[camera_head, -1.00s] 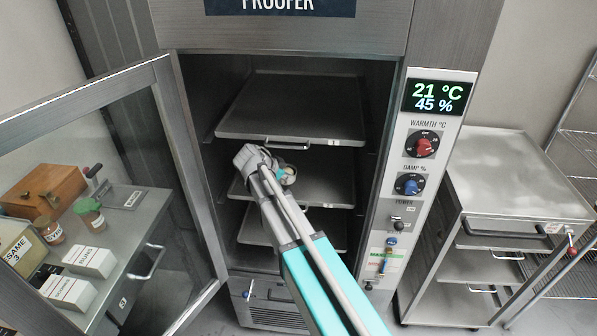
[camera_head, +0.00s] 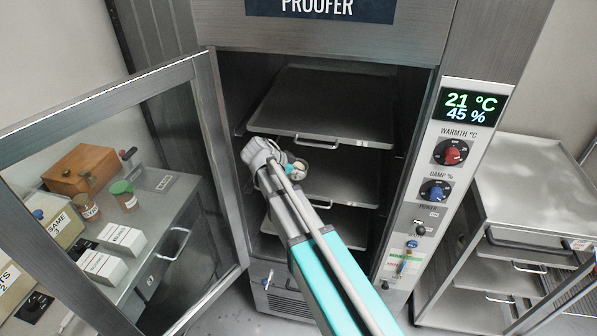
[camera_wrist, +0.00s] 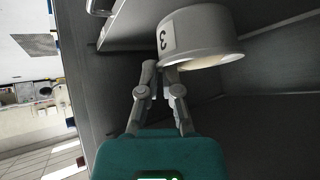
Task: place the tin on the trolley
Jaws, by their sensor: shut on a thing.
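My gripper (camera_wrist: 167,82) is shut on a round grey tin (camera_wrist: 203,45) labelled 3, gripping it at its rim, with pale contents showing at its mouth in the wrist view. In the head view my gripper (camera_head: 280,166) is at the open front of the proofer (camera_head: 318,28), between the top and middle trays. Only a small part of the tin (camera_head: 301,167) shows there beside the gripper. The steel trolley (camera_head: 535,185) stands at the right of the proofer, with a bare top and trays below.
The proofer's glass door (camera_head: 215,150) stands open at the left. Behind it is a counter (camera_head: 190,200) with a wooden box (camera_head: 82,168), jars and white cartons. The control panel (camera_head: 455,150) lies between the opening and the trolley.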

